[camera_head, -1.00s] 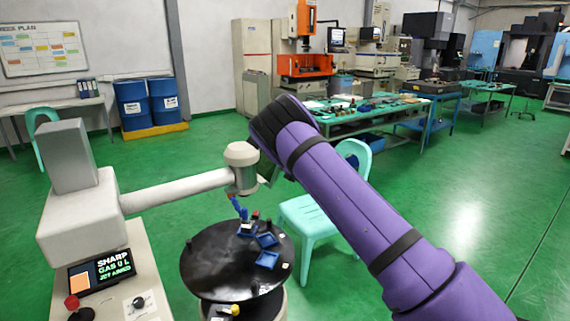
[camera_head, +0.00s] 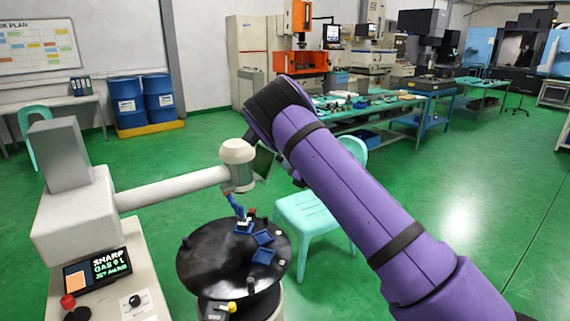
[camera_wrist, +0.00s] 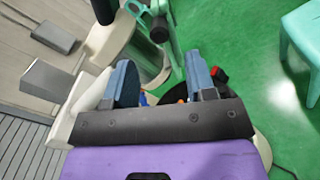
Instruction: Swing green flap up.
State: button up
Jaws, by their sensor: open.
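A dark green panel (camera_head: 263,161), which looks like the flap, shows beside the white cylindrical head (camera_head: 238,163) of the machine in the head view. It is small and partly covered by my arm, so its exact tilt is unclear. In the wrist view, my gripper (camera_wrist: 161,85) has its two blue fingers wide apart with nothing between them. A thin green strip (camera_wrist: 172,28) lies beyond the fingers there; I cannot tell whether it is the flap. My fingertips are hidden behind my arm in the head view.
A round black table (camera_head: 205,268) with blue trays (camera_head: 263,256) stands below the machine head. A turquoise chair (camera_head: 318,212) is close behind my arm. The machine's white arm (camera_head: 172,187) reaches in from the left.

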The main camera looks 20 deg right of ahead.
jog(key=shift+v, duration=1.5)
jog(key=s+d+r+m+g+h, duration=0.1)
jog(key=s+d+r+m+h, duration=0.15)
jog(key=r+m, duration=0.3)
jog(key=s+d+r+m+h, duration=0.1)
jog(key=d+r+m+h, duration=0.25)
jog(key=m, duration=0.25)
jog(key=s+r+m+g+h, duration=0.1)
jog(key=s+r+m+g, duration=0.3)
jog(key=s+r+m, duration=0.55)
jog(key=s+a+r+m+g, duration=0.2)
jog(key=s+m, duration=0.2)
jog(key=s, duration=0.9)
jog(key=s+a+r+m+g+y, duration=0.1)
jog(key=s+a+r+m+g, duration=0.1)
jog(key=s, duration=1.1)
jog(key=s+a+r+m+g, duration=0.2)
jog(key=s+m, duration=0.3)
jog(key=s, duration=0.8)
jog(key=shift+s+a+r+m+g, duration=0.2)
jog(key=shift+s+a+m+g, duration=0.25)
jog(key=shift+a, duration=0.25)
